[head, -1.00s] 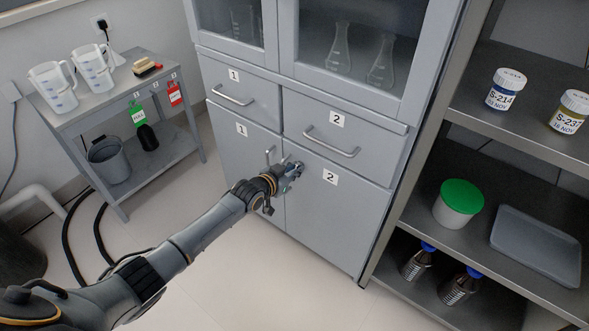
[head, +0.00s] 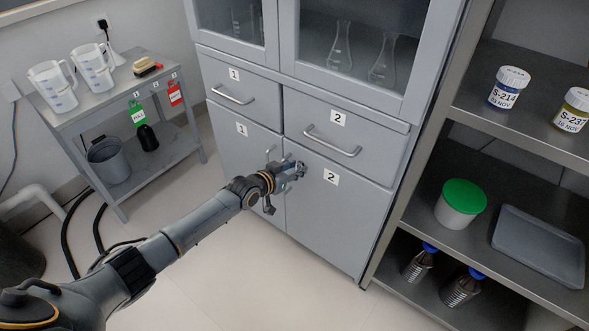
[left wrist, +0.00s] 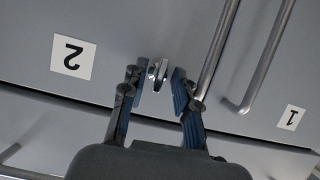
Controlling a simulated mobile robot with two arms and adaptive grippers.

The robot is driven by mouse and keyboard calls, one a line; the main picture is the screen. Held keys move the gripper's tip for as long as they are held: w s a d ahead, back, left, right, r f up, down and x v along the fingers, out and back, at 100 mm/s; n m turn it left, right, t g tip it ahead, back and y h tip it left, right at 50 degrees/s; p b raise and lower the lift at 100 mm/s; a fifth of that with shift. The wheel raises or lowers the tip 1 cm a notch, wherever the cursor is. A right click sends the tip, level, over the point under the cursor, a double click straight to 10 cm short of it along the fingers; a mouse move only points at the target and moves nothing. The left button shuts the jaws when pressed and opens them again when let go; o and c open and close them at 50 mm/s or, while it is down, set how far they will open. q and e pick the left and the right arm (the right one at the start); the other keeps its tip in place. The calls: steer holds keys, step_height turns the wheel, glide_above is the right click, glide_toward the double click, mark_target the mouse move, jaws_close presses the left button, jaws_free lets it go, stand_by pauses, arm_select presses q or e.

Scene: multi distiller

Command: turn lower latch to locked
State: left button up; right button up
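The lower latch (left wrist: 158,70) is a small metal piece on the grey lower cabinet door marked 2 (head: 336,215). My right gripper is not in view.
Two vertical door handles (left wrist: 216,52) are close beside the right finger. Drawer 2's horizontal handle (head: 333,141) is just above the gripper. An open shelf (head: 460,235) with jars, bottles and a tray stands at right. A side table (head: 110,95) with jugs is at left.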

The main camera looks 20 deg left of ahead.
arm_select(q)
steer(key=shift+s, duration=0.15)
steer(key=v, duration=1.1)
steer(key=shift+s+a+r, duration=0.2)
steer(key=shift+s, duration=0.1)
